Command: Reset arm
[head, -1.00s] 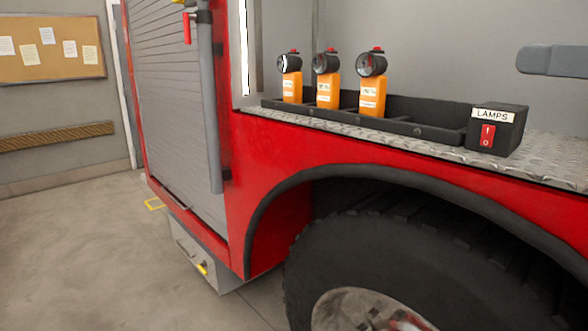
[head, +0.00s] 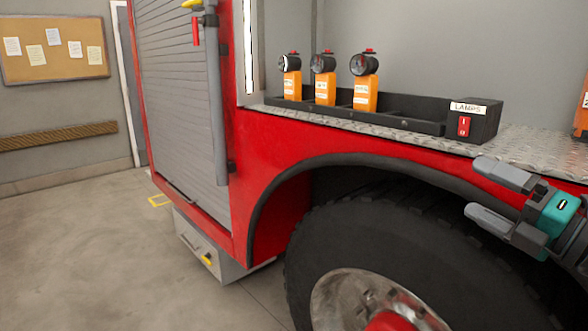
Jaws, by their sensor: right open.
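My right gripper (head: 492,195) is in the head view at the right, in front of the red wheel arch and above the tyre. Its two grey fingers point left and stand apart, with nothing between them. The teal part of the wrist shows behind the fingers. My left gripper is not in view.
Several orange lamps are here: three (head: 325,80) stand in a black tray (head: 415,124) on the tread-plate ledge, one is partly cut off at the right edge (head: 582,112). A black LAMPS switch box (head: 474,120) is at the tray's end. The big tyre (head: 400,240) is below. Floor at left is clear.

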